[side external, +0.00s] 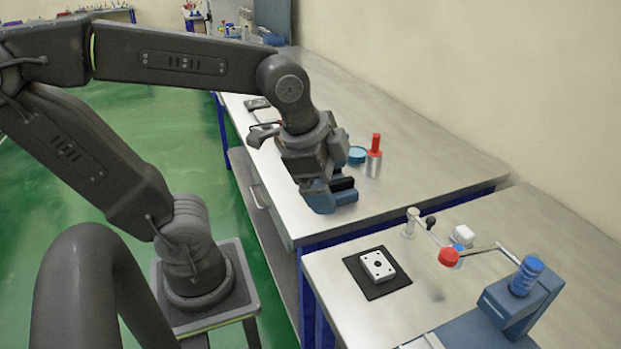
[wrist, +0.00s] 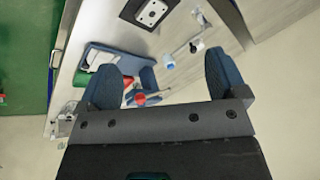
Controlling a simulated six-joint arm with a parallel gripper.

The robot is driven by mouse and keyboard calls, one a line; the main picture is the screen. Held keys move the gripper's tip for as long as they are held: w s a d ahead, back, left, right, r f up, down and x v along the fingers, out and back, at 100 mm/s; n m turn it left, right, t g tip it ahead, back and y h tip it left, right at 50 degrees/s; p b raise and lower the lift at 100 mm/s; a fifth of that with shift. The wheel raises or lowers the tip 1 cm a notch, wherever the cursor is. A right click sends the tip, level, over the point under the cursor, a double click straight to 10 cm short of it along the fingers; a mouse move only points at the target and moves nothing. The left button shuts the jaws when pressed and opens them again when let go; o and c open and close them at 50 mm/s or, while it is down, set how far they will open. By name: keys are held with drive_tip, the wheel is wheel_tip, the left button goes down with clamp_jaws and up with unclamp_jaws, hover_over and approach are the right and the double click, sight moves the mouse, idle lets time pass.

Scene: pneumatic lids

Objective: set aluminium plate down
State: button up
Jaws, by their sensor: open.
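The aluminium plate (side external: 378,265), a light square block with a dark centre hole and small corner holes, lies flat on a black mat (side external: 387,286) on the near bench. In the wrist view the plate (wrist: 151,12) is at the top edge, on the black mat (wrist: 131,16). My gripper (side external: 338,194) is apart from the plate, up and to its left in the side view, over the end of the far bench. In the wrist view my gripper (wrist: 165,72) has its two blue-grey fingers wide apart with nothing held between them.
A blue fixture (side external: 520,291) with a lever arm and a red knob (side external: 449,257) stands right of the mat. A white block (side external: 462,235) and a small post (side external: 411,223) stand behind. A red-topped cylinder (side external: 374,158) and blue round lid (side external: 357,155) are on the far bench.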

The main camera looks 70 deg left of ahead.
drive_tip(key=s+n, duration=0.1)
drive_tip(key=n, duration=0.1)
drive_tip(key=s+n, duration=0.1)
drive_tip(key=n, duration=0.2)
drive_tip(key=n+t, duration=0.1)
drive_tip(key=n, duration=0.1)
drive_tip(key=shift+s+a+n, duration=0.3)
drive_tip(key=shift+s, duration=0.1)
